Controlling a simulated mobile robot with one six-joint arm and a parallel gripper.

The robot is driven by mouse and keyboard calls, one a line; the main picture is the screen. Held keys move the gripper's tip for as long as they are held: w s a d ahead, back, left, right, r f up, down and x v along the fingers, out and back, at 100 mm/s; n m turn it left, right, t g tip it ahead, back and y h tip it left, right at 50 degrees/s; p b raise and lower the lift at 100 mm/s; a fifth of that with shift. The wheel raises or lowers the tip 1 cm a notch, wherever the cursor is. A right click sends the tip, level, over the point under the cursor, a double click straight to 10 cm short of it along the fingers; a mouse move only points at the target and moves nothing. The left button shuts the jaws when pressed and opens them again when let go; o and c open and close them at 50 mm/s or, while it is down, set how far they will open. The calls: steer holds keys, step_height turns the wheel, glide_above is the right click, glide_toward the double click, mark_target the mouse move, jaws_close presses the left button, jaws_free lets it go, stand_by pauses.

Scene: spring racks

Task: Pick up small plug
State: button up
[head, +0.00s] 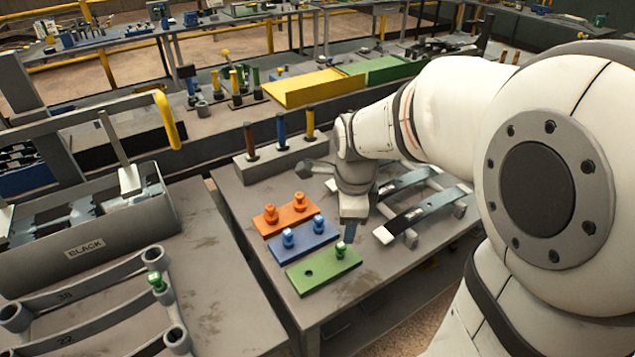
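A green block (322,273) lies on the near table, with one small green plug (341,248) standing in it and one bare hole. Behind it are a blue block (302,243) with two blue plugs (288,238) and an orange block (287,216) with two orange plugs (271,213). Another green plug (156,282) sits on the metal spring rack at left. My gripper (350,230) points down just behind the green block, near its plug and apart from it as far as I can tell. Its fingertips are small and partly hidden, so its opening is unclear.
A grey holder (278,161) with brown, blue and yellow handles stands behind the blocks. Curved metal springs (425,212) lie right of my gripper. A bin marked BLACK (90,245) is at left. The table's front corner is bare.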

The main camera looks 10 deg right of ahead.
mark_target(342, 245)
steer(key=w+f+m, duration=0.1)
steer(key=f+m, duration=0.1)
steer(key=w+f+m+b, duration=0.1)
steer(key=f+m, duration=0.1)
steer(key=m, duration=0.1)
steer(key=w+f+m+g, duration=0.1)
steer(key=w+f+m, duration=0.1)
steer(key=m, duration=0.1)
steer(key=shift+w+f, duration=0.1)
steer(key=shift+f, duration=0.2)
steer(key=shift+f+m, duration=0.3)
steer(key=shift+m, duration=0.1)
steer(key=f, duration=0.7)
steer(key=shift+w+d+f, duration=0.15)
steer(key=shift+w+d, duration=0.05)
steer(key=shift+d, duration=0.05)
steer(key=shift+c, duration=0.5)
steer(key=c, duration=0.8)
